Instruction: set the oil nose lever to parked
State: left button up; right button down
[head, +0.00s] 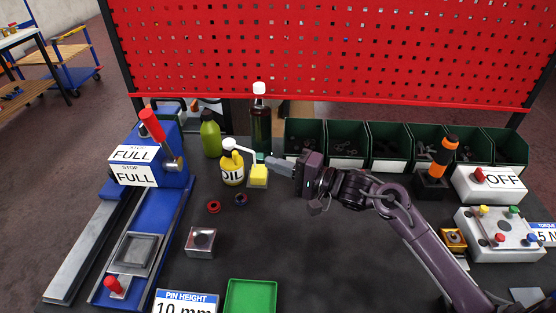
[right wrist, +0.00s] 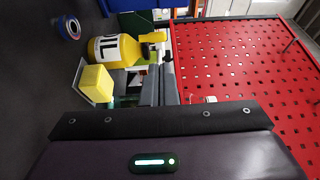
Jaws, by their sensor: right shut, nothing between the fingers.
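The yellow oil bottle (head: 232,172) with an "OIL" label stands left of the middle in the head view. Its pale nose (head: 241,149) reaches to the right from the top. The bottle lies sideways in the right wrist view (right wrist: 112,50). A separate nose lever and its setting cannot be made out. My right gripper (head: 270,160) is shut and empty, just right of the nose, with its fingers pointing left. I cannot tell whether it touches the nose. A yellow block (head: 258,172) sits below the fingertips, also seen in the right wrist view (right wrist: 94,84). My left gripper is not in view.
A green bottle (head: 210,137) and a dark bottle (head: 260,128) stand behind. Green bins (head: 347,160) line the back below a red pegboard (head: 330,50). A blue slide unit (head: 150,215) is at left. Two rings (head: 213,207) lie in front.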

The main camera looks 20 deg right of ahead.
aim_at(234, 154)
jog(key=x, duration=0.6)
jog(key=shift+w+a+p, duration=0.25)
jog(key=shift+w+p, duration=0.05)
jog(key=shift+p, duration=0.1)
jog(key=shift+f, duration=0.1)
jog(key=shift+s+a+p, duration=0.15)
jog(key=shift+a+p, duration=0.1)
jog(key=shift+p, duration=0.3)
jog(key=a+p, duration=0.7)
jog(key=p, duration=0.1)
jog(key=shift+a+p, duration=0.25)
jog(key=shift+p, duration=0.1)
jog(key=shift+s, duration=0.1)
dwell(1.2)
